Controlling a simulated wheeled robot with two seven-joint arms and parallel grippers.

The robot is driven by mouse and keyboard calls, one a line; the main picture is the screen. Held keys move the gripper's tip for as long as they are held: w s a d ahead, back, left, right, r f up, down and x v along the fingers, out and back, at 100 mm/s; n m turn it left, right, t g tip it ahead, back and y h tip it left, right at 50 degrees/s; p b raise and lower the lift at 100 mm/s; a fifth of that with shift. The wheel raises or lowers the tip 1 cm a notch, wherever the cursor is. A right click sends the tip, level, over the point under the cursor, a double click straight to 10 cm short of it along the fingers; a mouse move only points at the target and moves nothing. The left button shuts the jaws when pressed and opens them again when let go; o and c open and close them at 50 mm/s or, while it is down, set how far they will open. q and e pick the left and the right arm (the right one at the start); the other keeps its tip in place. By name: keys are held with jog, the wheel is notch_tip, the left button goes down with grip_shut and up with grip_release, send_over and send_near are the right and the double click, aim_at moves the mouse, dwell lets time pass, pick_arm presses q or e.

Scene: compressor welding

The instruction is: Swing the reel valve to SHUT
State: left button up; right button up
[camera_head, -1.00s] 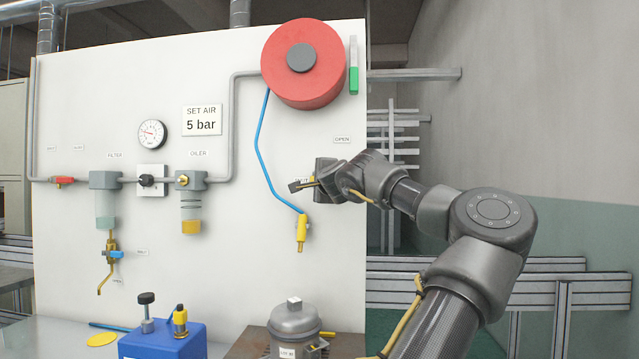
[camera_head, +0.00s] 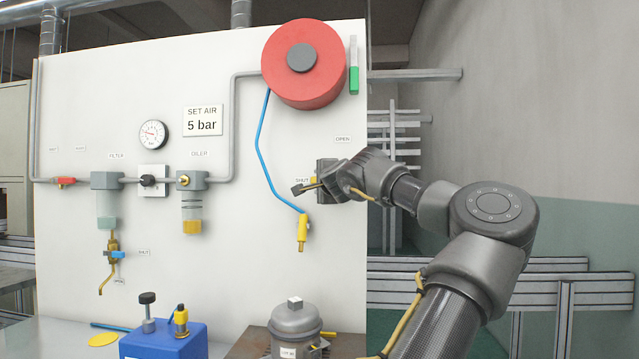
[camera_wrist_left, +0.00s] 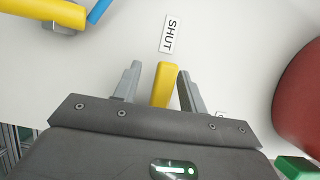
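The arm in the head view reaches in from the lower right; the matching left wrist view marks it as my left arm. Its gripper (camera_head: 305,187) is at the panel beside the SHUT label (camera_head: 302,181). In the left wrist view, a yellow valve handle (camera_wrist_left: 163,85) sits between the two grey fingers of the gripper (camera_wrist_left: 160,88) and points towards the SHUT label (camera_wrist_left: 170,34). A gap shows beside the left finger; the right finger is very close to the handle. The gripper hides most of the valve in the head view. My right gripper is not in view.
The red hose reel (camera_head: 303,64) is above, with a blue hose (camera_head: 263,150) ending in a yellow nozzle (camera_head: 302,232) just below the gripper. The OPEN label (camera_head: 343,140) is above the gripper.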

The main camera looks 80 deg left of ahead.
pick_arm(q)
jog(key=shift+s+r, duration=0.1)
jog(key=shift+s, duration=0.05)
jog(key=shift+d, duration=0.2)
jog(key=d+b, duration=0.1)
jog(key=d, duration=0.9)
jog(key=shift+w+d+b, duration=0.2)
jog(key=shift+w+b, duration=0.1)
jog(key=shift+b, duration=0.05)
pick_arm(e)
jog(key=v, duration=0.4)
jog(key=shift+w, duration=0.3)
